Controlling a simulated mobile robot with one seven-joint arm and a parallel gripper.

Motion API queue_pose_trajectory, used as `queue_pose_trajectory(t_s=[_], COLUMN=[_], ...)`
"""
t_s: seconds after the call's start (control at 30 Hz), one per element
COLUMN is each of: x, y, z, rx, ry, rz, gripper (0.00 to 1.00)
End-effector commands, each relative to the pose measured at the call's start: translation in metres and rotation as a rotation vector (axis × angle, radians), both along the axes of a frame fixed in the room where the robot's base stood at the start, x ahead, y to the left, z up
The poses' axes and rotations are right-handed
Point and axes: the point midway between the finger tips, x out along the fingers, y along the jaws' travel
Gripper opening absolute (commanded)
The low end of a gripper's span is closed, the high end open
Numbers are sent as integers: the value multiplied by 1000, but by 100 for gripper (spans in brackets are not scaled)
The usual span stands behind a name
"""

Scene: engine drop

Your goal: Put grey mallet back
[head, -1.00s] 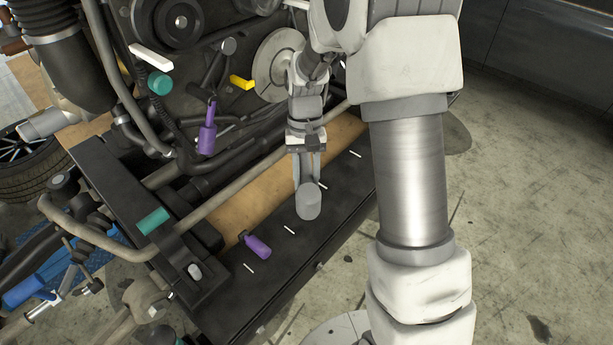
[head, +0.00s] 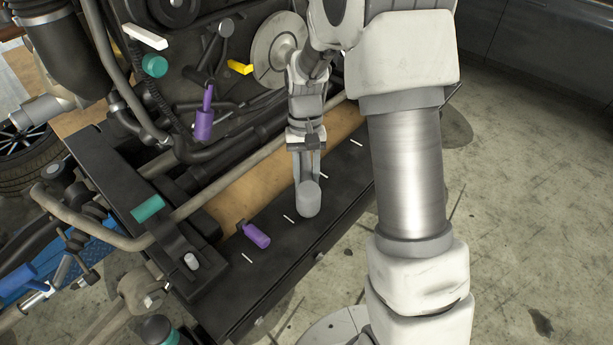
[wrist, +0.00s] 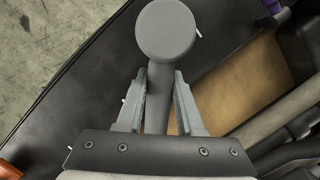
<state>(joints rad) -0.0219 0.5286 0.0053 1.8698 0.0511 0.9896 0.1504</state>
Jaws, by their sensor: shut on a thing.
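The grey mallet (head: 308,199) is over the black ledge (head: 268,285) at the front of the engine, with its round head toward the viewer. Whether it touches the ledge I cannot tell. My gripper (head: 307,172) is shut on its handle, fingers pointing down. In the wrist view the mallet's round head (wrist: 165,30) is beyond the fingertips, and its handle runs back between the two fingers of my gripper (wrist: 160,85).
Short white marks line the ledge. A purple mallet (head: 256,235) lies left of the grey one. Another purple tool (head: 204,122), a teal piece (head: 148,208) and a yellow piece (head: 240,67) are around the engine. A pipe (head: 225,176) runs behind the ledge.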

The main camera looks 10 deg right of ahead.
Motion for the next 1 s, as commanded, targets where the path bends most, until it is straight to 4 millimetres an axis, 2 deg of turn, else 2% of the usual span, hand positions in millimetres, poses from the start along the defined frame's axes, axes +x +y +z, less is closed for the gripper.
queue_pose_trajectory(t_s=[0.4, 0.43, 0.6, 0.63, 1.0], x=[0, 0, 0, 0, 2], y=[0, 0, 0, 0, 0], z=[-9, -9, -8, -8, -3], rx=[0, 0, 0, 0, 0], ry=[0, 0, 0, 0, -2], rz=[0, 0, 0, 0, 0], gripper=[0, 38, 68, 71, 71])
